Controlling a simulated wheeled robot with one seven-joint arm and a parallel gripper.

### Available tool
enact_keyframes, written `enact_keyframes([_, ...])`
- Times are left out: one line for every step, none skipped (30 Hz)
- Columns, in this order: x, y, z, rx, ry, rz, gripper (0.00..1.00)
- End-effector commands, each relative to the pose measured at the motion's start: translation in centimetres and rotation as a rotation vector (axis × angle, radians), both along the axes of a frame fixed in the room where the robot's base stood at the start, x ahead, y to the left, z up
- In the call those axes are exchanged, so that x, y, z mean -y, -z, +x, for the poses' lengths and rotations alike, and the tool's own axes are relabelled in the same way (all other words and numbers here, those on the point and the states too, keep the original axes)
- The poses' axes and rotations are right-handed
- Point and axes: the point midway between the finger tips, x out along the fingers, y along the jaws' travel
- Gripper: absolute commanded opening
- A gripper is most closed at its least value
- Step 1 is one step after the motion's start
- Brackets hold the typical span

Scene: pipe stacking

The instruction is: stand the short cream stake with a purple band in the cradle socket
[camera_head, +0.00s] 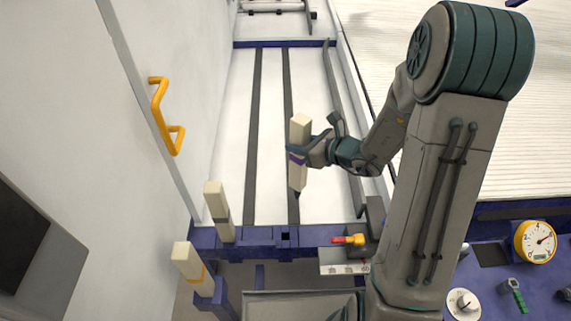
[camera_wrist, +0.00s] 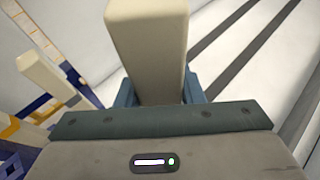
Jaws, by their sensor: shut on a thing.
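The short cream stake with a purple band (camera_head: 300,128) is held near upright in my gripper (camera_head: 304,149), over the white bed and behind the blue front beam. The purple band shows just beneath the fingers, and the lower end is in the air or close to the bed; I cannot tell which. The cradle socket (camera_head: 287,237) looks like a dark square hole in the blue beam, in front of and below the stake. In the wrist view, the stake's cream upper part (camera_wrist: 148,50) rises between the blue fingers (camera_wrist: 155,95); its lower end is hidden.
A cream stake with a dark band (camera_head: 217,208) stands at the beam's left end. One with a yellow band (camera_head: 188,262) stands nearer, on a blue bracket. A red and yellow handled part (camera_head: 350,240) sits right of the socket. A yellow handle (camera_head: 163,115) juts from the left wall.

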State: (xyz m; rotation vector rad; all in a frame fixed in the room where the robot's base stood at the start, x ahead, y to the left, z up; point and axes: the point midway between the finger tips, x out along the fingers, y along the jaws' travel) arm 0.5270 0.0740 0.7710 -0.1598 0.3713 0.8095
Motion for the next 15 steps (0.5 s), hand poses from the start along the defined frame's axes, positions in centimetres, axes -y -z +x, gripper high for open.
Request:
enact_keyframes([-0.9, -0.8, -0.9, 0.0, -0.08, 0.001, 0.02])
enact_keyframes([-1.4, -0.9, -1.5, 0.0, -0.128, 0.002, 0.02])
enact_keyframes([-2.1, -1.0, -2.4, 0.0, -0.196, 0.002, 0.02])
enact_keyframes([-2.5, -1.1, -3.1, 0.001, -0.246, 0.003, 0.02])
enact_keyframes([-2.9, -1.2, -3.9, -0.001, -0.296, 0.003, 0.02])
enact_keyframes([-3.4, -1.3, -4.9, 0.0, -0.359, 0.004, 0.02])
enact_keyframes([-3.7, -1.4, -5.6, -0.001, -0.405, 0.003, 0.02])
enact_keyframes([-3.9, -1.5, -6.3, 0.0, -0.447, 0.004, 0.02])
enact_keyframes([-4.1, -1.5, -7.2, 0.0, -0.5, 0.003, 0.02])
enact_keyframes([-4.3, -1.5, -7.9, 0.0, -0.536, 0.002, 0.02])
enact_keyframes([-4.4, -1.6, -8.4, 0.0, -0.569, 0.003, 0.02])
enact_keyframes([-4.4, -1.6, -9.1, 0.0, -0.607, 0.002, 0.02])
enact_keyframes([-4.5, -1.6, -9.5, 0.001, -0.631, 0.002, 0.02])
enact_keyframes([-4.5, -1.6, -9.9, 0.001, -0.653, 0.001, 0.02])
enact_keyframes([-4.5, -1.6, -10.3, 0.001, -0.675, 0.002, 0.02])
